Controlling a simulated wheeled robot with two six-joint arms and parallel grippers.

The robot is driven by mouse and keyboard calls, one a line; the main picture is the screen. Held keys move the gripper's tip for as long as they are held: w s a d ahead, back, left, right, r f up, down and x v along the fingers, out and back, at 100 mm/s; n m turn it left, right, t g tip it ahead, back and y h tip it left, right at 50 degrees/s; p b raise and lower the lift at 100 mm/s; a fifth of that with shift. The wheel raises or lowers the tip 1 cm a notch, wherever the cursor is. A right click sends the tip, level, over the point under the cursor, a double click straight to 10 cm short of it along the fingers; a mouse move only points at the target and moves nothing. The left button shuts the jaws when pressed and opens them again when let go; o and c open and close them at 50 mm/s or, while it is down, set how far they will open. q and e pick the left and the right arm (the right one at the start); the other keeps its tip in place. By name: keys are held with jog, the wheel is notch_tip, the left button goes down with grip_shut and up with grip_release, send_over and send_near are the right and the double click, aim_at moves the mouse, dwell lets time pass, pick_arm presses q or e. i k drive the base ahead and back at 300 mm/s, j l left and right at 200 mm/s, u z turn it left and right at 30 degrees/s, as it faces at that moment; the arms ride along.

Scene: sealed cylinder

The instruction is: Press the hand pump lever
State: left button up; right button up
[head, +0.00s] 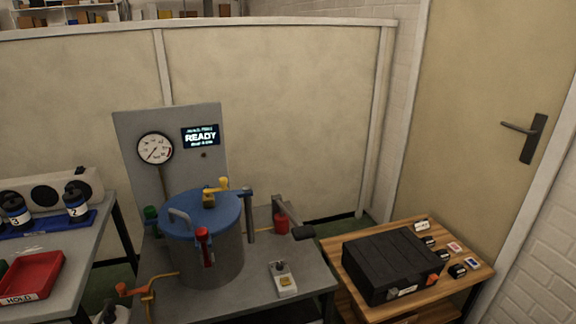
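What looks like the hand pump is a small red cylinder (282,224) by a grey bracket on the right side of the grey bench (235,301). A lever with a black grip (303,231) sticks out from it to the right, over the bench's edge. To its left stands a grey cylinder vessel (217,265) with a blue lid (198,215), with yellow, red and dark clamp-like parts around the lid. A panel behind holds a round gauge (155,148) and a display (201,137) reading READY. Neither of my grippers is in view.
A wooden table (466,279) at the right holds a black case (393,264) and several small items. A left table carries a red tray (31,277) marked HOLD and dark numbered containers. A small grey device (283,281) lies at the bench's front. A door (490,110) stands behind.

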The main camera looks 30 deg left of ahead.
aim_at(289, 215)
jog(key=u, duration=1.35)
